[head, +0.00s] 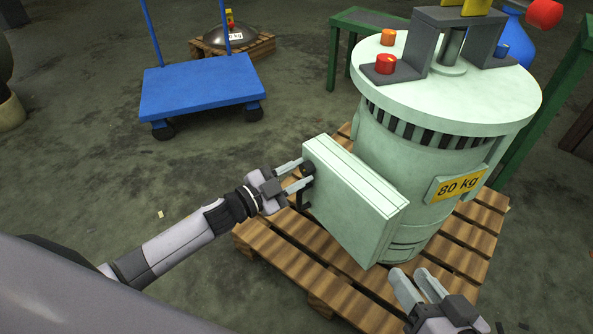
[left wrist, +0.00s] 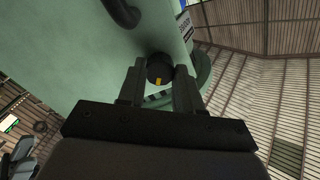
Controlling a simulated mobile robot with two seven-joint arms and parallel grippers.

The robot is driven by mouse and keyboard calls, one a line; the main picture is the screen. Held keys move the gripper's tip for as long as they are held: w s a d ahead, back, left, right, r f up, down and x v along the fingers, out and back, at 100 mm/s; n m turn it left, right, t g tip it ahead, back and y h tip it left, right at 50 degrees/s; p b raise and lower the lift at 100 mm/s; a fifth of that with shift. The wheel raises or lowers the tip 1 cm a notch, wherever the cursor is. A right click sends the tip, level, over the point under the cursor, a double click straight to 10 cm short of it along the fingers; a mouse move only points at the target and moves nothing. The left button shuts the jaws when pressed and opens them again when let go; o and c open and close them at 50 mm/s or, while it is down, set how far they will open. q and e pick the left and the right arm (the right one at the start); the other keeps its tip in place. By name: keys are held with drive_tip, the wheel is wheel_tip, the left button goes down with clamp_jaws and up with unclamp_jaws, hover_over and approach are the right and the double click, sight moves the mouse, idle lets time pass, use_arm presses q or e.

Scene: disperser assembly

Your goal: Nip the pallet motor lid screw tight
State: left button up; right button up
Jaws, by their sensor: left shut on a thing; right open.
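The pale green motor (head: 425,135) stands upright on a wooden pallet, with an "80 kg" label on its side. Its box-shaped lid (head: 355,200) faces my left arm. My left gripper (head: 304,174) is at the lid's left face, shut on a dark round screw knob (head: 307,168). In the left wrist view the black knob (left wrist: 160,69) with a yellow mark sits between the two fingers, against the green surface. A dark curved handle (left wrist: 122,12) is above it. My right gripper (head: 418,287) is open and empty in front of the motor's base.
The wooden pallet (head: 268,238) sticks out around the motor's base. A blue cart (head: 200,90) stands at the back left, near a small pallet (head: 262,46) with a dark domed part. A green table frame (head: 345,45) is behind the motor. The floor at left is mostly clear.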

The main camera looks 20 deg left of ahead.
use_arm(q)
drive_tip(key=m, duration=0.3)
drive_tip(key=shift+m, duration=0.3)
drive_tip(key=m, duration=0.2)
drive_tip(key=shift+m, duration=0.4)
drive_tip(key=m, duration=0.3)
drive_tip(key=shift+m+b, duration=0.3)
drive_tip(key=m, duration=0.3)
drive_tip(key=shift+b, duration=0.35)
use_arm(e)
drive_tip(key=shift+d+t, duration=0.3)
drive_tip(key=shift+d, duration=0.15)
use_arm(q)
drive_tip(key=shift+m, duration=0.4)
use_arm(e)
drive_tip(key=shift+r, duration=0.2)
use_arm(q)
drive_tip(key=o, duration=1)
drive_tip(key=shift+o, duration=0.2)
use_arm(e)
drive_tip(key=shift+f, duration=0.2)
